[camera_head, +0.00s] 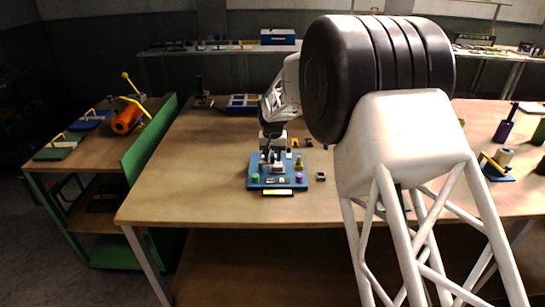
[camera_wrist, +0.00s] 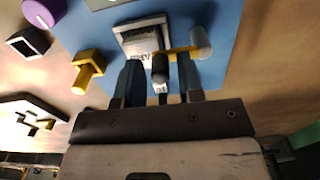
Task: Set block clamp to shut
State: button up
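The blue base board (camera_head: 257,183) lies on the wooden table. In the wrist view the board (camera_wrist: 226,20) carries a pale block in a grey frame (camera_wrist: 143,38). A yellow bar (camera_wrist: 181,53) with a grey rounded end (camera_wrist: 200,42) sits beside it. They look like the block clamp, but I cannot tell its setting. A black-tipped post (camera_wrist: 160,68) stands at the bar. My gripper (camera_wrist: 160,82) is open, with its dark fingers on either side of the post and visible gaps. In the head view my gripper (camera_head: 271,157) is low over the board's back part.
In the head view an orange cylinder (camera_head: 127,117) is on the left cart. The table's left part is clear.

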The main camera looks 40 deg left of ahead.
aim_at(272, 156)
jog(key=shift+o, duration=0.5)
jog(key=shift+r, duration=0.1)
jog(key=shift+r, duration=3.8)
